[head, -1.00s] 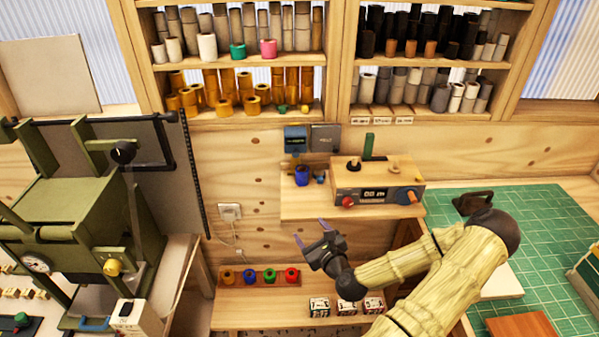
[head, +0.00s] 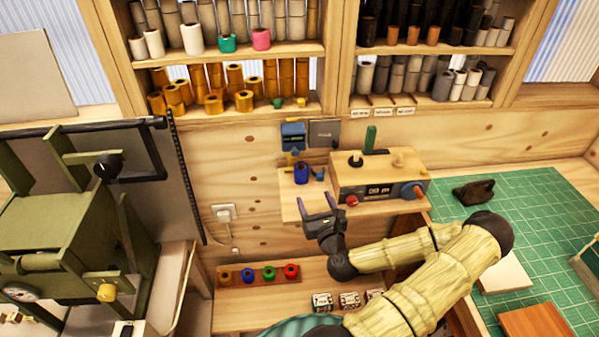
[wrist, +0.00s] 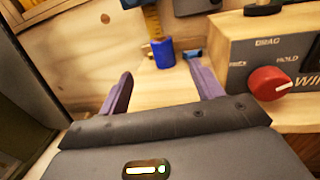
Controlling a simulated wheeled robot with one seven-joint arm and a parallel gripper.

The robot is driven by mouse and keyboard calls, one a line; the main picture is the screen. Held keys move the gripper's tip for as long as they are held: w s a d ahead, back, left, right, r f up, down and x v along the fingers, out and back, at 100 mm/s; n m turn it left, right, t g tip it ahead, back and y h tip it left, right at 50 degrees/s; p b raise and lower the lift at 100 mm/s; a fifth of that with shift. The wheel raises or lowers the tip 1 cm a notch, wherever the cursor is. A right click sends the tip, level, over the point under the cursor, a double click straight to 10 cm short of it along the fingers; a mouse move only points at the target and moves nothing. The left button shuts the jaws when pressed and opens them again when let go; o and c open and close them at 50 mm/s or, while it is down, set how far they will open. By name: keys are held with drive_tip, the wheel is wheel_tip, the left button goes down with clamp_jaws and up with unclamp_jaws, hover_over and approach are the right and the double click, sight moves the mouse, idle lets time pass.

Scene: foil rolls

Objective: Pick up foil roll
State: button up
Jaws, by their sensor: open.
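A blue foil roll (head: 301,173) stands upright at the left of the small wooden wall shelf (head: 290,207). In the wrist view the blue roll (wrist: 162,53) appears ahead, between the lines of my two purple fingers and beyond their tips. My gripper (head: 315,199) is open and empty, in front of the shelf; its fingers also show in the wrist view (wrist: 159,70). A rack (head: 258,282) lower down holds yellow, blue, green and red rolls (head: 291,270). Many more rolls, including gold ones (head: 243,100), stand on the upper shelves.
A control box (head: 378,180) with a red knob (wrist: 269,83) stands right of the blue roll, close to my right finger's side. A small blue item (head: 318,172) is beside the roll. A blue device (head: 293,136) hangs on the wall above.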

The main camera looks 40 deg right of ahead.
sight(302, 173)
drive_tip(key=shift+w+f, duration=0.1)
drive_tip(key=shift+w+d+f+b, duration=0.15)
drive_tip(key=shift+d+b, duration=0.05)
drive_tip(key=shift+b, duration=0.8)
drive_tip(key=b, duration=0.2)
drive_tip(key=shift+w+d+b, duration=0.25)
drive_tip(key=shift+w+b, duration=0.15)
drive_tip(key=shift+b, duration=0.3)
drive_tip(key=shift+w+d+b, duration=0.1)
drive_tip(key=shift+w+b, duration=0.2)
drive_tip(key=shift+b, duration=0.95)
drive_tip(key=shift+w+b, duration=0.25)
drive_tip(key=shift+b, duration=1)
drive_tip(key=x, duration=0.3)
drive_tip(key=p+x, duration=0.1)
drive_tip(key=x, duration=0.5)
drive_tip(key=shift+w+r+p, duration=0.25)
drive_tip(key=shift+w+p, duration=0.05)
drive_tip(key=shift+p, duration=0.1)
